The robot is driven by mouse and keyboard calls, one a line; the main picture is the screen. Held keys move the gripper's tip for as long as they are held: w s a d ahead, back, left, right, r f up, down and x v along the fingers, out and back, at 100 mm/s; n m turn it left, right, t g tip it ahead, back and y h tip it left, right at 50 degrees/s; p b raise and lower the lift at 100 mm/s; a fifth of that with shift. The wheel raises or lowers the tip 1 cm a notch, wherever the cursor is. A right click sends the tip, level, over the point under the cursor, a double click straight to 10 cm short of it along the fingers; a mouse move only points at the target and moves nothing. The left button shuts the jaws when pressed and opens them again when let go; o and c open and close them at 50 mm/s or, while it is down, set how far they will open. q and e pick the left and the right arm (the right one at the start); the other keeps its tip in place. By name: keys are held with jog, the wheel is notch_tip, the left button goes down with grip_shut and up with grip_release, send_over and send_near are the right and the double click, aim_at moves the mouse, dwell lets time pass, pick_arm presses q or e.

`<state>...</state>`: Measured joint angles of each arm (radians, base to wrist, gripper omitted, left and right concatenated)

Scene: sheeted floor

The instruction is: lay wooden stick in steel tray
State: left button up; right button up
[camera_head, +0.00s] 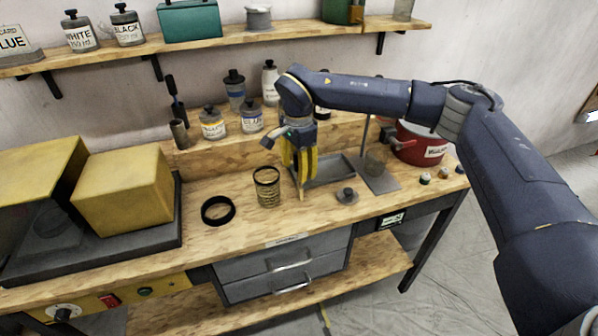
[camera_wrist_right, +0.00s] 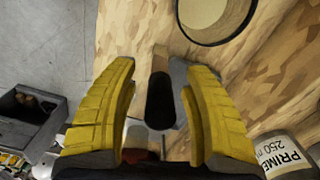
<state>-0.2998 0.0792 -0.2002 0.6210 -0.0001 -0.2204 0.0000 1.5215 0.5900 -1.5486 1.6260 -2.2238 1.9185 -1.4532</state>
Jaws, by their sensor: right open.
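The steel tray (camera_head: 334,172) is a shallow grey tray on the wooden workbench, partly hidden behind my right gripper. My right gripper (camera_head: 301,180) points down at the tray's left end, its yellow fingers low over the bench. A thin pale piece that looks like the wooden stick (camera_head: 301,194) shows just below the fingertips; most of it is hidden. In the right wrist view the yellow fingers (camera_wrist_right: 160,75) stand apart. A dark rounded shape (camera_wrist_right: 160,100) lies between them; I cannot tell what it is. My left gripper is not in view.
A wire-wound glass jar (camera_head: 267,188) stands just left of the gripper, with a black ring (camera_head: 217,210) beyond it. A small grey knobbed piece (camera_head: 347,195) sits in front of the tray. A stand (camera_head: 380,182) and red pot (camera_head: 420,146) are on the right.

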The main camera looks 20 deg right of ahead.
jog(key=shift+c, duration=0.3)
grip_shut()
dwell(0.3)
